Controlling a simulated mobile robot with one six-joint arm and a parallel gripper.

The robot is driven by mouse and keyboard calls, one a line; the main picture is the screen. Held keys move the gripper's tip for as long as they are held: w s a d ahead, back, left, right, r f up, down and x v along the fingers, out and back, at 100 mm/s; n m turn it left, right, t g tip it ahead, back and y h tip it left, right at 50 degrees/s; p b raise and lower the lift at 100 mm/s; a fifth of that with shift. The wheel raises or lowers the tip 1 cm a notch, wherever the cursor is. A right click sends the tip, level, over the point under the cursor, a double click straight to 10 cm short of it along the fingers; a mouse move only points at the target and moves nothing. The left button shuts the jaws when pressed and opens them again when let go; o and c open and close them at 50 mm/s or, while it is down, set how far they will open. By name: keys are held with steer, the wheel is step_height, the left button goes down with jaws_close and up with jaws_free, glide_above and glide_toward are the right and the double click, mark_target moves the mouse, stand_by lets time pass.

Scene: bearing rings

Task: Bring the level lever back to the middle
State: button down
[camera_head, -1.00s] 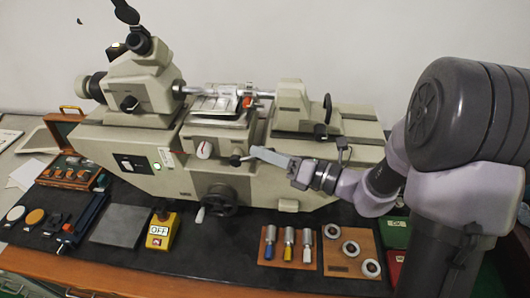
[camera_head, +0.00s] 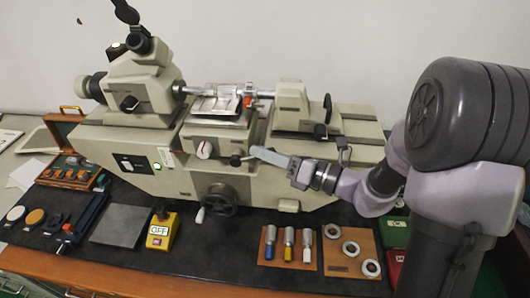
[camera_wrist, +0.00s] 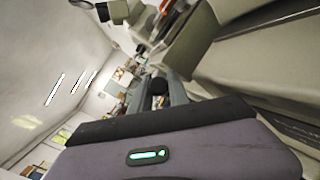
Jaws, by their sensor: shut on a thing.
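In the wrist view a black ball knob (camera_wrist: 159,86) sits between the two grey fingers (camera_wrist: 160,94), which are shut on the lever. The lever's shaft is mostly hidden by the fingers. I cannot tell its exact angle.
A handwheel (camera_head: 221,200) sits below the lever. A yellow switch box marked OFF (camera_head: 160,232) stands on the black mat. Wooden boards with pins (camera_head: 290,246) and rings (camera_head: 351,249) lie in front.

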step_height(320, 180, down, 2)
steer(key=y+b, duration=0.1)
steer(key=b, duration=0.3)
steer(key=shift+d+m+t, duration=0.15)
steer(key=shift+m+t, duration=0.15)
steer(key=t+y+b, duration=0.1)
steer(key=b, duration=0.2)
steer(key=shift+s+d+f+m, duration=0.1)
steer(key=shift+d+m, duration=0.05)
steer(key=shift+m, duration=0.25)
steer(key=c, duration=1.3)
jaws_free()
steer(key=shift+o, duration=0.2)
